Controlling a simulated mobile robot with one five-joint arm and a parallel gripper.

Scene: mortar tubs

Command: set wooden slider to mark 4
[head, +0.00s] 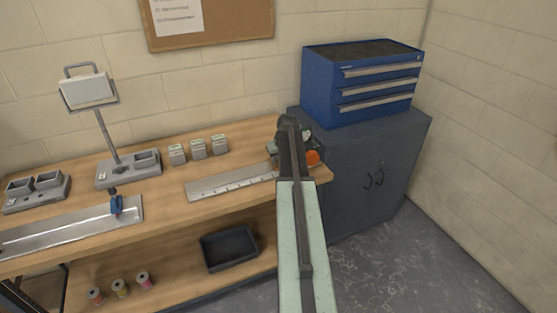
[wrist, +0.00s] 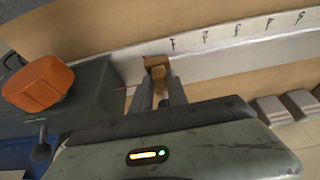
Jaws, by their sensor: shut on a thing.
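A small wooden slider (wrist: 157,68) sits at the lower edge of a pale metal scale strip (wrist: 220,58) in the wrist view. My gripper (wrist: 160,85) is shut on it, with one finger on each side. The slider stands just left of the leftmost visible mark (wrist: 172,43).
An orange knob (wrist: 38,83) on a grey-green block (wrist: 85,105) stands close left of my gripper in the wrist view. Behind the strip are small grey blocks (head: 198,149). A blue drawer unit (head: 360,80) stands on a grey cabinet (head: 375,165) at right.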

